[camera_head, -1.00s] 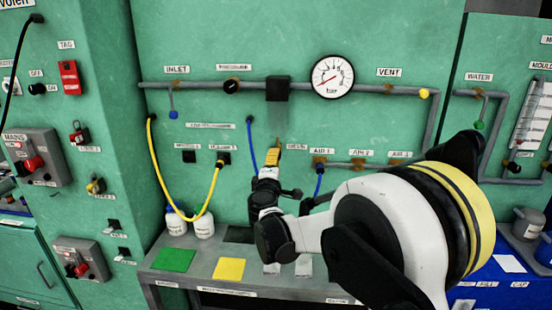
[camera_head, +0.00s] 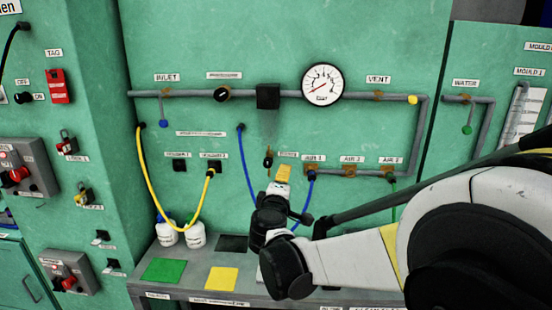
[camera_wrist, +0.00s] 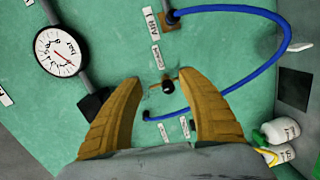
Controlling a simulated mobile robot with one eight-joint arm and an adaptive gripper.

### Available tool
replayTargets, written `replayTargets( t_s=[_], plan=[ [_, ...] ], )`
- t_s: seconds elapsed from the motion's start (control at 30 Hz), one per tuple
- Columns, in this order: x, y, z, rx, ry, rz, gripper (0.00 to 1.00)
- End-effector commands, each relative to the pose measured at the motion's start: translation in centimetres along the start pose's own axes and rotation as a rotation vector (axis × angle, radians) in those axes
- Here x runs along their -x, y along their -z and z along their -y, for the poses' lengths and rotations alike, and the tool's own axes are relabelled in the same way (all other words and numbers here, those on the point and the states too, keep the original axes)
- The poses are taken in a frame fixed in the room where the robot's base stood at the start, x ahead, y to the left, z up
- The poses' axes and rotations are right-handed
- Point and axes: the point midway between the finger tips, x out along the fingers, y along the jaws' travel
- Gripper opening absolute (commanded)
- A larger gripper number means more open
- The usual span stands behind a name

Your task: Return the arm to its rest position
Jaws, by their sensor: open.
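My gripper (camera_head: 283,174) has yellow-brown fingers and is in front of the green panel, just below a small black knob (camera_head: 268,161). In the wrist view my gripper (camera_wrist: 160,77) is open, with its two fingers spread apart and nothing held between them. The same black knob (camera_wrist: 168,87) shows in the gap, on the panel beyond the fingers. My arm reaches in from the right side of the head view, bent, and covers part of the bench and the right panel.
A blue hose (camera_head: 247,168) hangs close to my gripper, and a yellow hose (camera_head: 147,188) hangs farther left. A pipe with a round gauge (camera_head: 322,83) runs above. Two white bottles (camera_head: 195,234) stand on the bench (camera_head: 195,289) beside a green pad (camera_head: 164,270) and a yellow pad (camera_head: 221,279).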

Motion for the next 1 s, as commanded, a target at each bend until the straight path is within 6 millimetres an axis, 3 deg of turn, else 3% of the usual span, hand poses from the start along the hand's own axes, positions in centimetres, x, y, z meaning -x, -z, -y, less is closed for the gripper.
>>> replayTargets(
  t_s=[0.03,0.2,0.3,0.43,0.6,0.7,0.83,1.0],
  plan=[
    [1.0,-3.4,-0.8,-0.068,0.039,0.051,0.47],
    [6.5,-14.0,-1.2,-0.356,0.204,0.232,0.47],
    [11.1,-18.9,0.0,-0.530,0.300,0.331,0.47],
    [17.8,-23.4,2.8,-0.761,0.424,0.446,0.47],
    [26.1,-25.8,7.2,-1.042,0.570,0.555,0.47],
    [29.5,-25.8,9.3,-1.165,0.635,0.590,0.47],
    [31.9,-25.5,10.8,-1.259,0.685,0.610,0.47],
    [32.7,-25.3,11.3,-1.291,0.703,0.616,0.47]
  ],
)
